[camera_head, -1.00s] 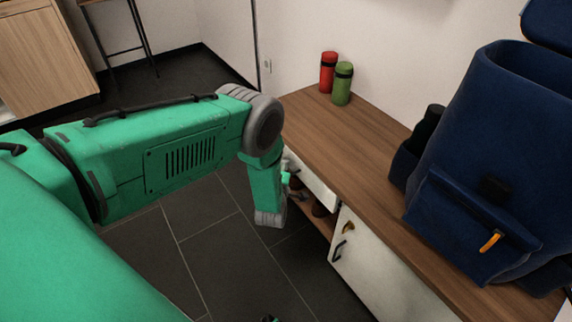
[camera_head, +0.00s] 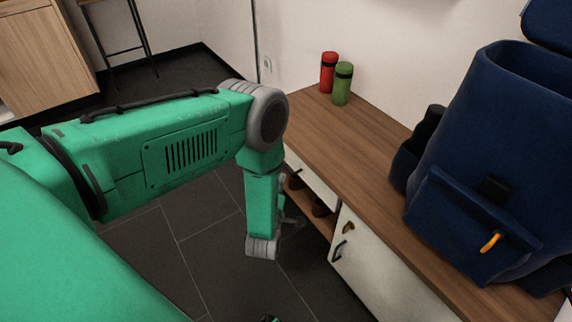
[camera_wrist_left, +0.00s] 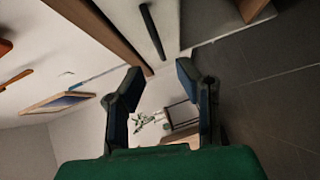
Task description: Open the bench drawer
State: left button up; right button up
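The bench (camera_head: 335,125) has a wooden top and a white drawer front (camera_head: 316,186) under its left part, which looks flush with the bench. A dark drawer handle (camera_head: 296,173) shows partly beside my arm. My left gripper (camera_head: 292,220) hangs in front of the bench, below the drawer, partly hidden by my forearm. In the left wrist view its two fingers (camera_wrist_left: 158,76) are apart with nothing between them. A black bar handle (camera_wrist_left: 152,32) on a white panel lies beyond the fingertips, apart from them.
Below the drawer is an open shelf with dark shoes (camera_head: 320,208). A white cabinet door (camera_head: 375,275) with a black handle (camera_head: 340,250) is to the right. A red bottle (camera_head: 328,72), a green bottle (camera_head: 342,84) and a blue backpack (camera_head: 480,170) stand on top. Floor in front is clear.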

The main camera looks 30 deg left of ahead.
pick_arm(q)
jog(key=shift+v, duration=1.35)
